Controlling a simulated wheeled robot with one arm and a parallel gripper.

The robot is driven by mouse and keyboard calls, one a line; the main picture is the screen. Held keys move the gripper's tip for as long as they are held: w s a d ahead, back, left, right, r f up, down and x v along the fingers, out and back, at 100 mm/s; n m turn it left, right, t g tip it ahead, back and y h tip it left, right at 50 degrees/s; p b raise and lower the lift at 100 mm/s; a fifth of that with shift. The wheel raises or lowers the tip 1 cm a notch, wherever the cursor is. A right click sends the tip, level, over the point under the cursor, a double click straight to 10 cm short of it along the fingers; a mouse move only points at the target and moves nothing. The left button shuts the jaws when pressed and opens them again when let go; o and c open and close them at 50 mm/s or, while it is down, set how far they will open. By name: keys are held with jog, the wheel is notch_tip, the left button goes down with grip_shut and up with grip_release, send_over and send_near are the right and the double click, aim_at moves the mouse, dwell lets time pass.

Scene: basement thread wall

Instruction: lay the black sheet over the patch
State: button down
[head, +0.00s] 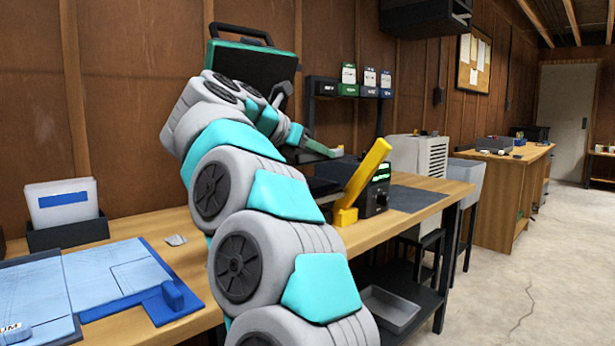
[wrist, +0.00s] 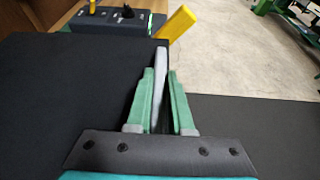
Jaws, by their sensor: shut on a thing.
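My gripper (head: 325,149) is over the workbench, beside the press with the yellow lever. In the wrist view its green fingers (wrist: 160,72) are closed on an upright grey strip (wrist: 160,62). A broad black surface, which looks like the black sheet (wrist: 70,90), fills the left of that view and reaches up to the strip. I cannot tell how high it is above what lies beneath. In the head view a small dark part (head: 320,185) shows below the gripper, mostly behind my arm. The patch is not visible in either view.
The yellow lever (head: 365,180) and control box (head: 376,190) stand close to my gripper. A dark mat (head: 412,198) lies on the bench to the right. Blue fabric pieces (head: 120,275) and a paper holder (head: 66,232) are at the left. An open case (head: 250,62) stands behind my arm.

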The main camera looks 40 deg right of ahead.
jog(key=shift+w+a+p, duration=0.1)
jog(key=shift+w+p, duration=0.3)
jog(key=shift+w, duration=1.1)
notch_tip(320, 180, down, 7)
jog(key=shift+w, duration=0.15)
jog(key=shift+f+b, duration=0.3)
jog(key=shift+b, duration=0.3)
jog(key=c, duration=0.8)
grip_release()
jog(key=shift+r+p, duration=0.2)
jog(key=shift+p, duration=0.1)
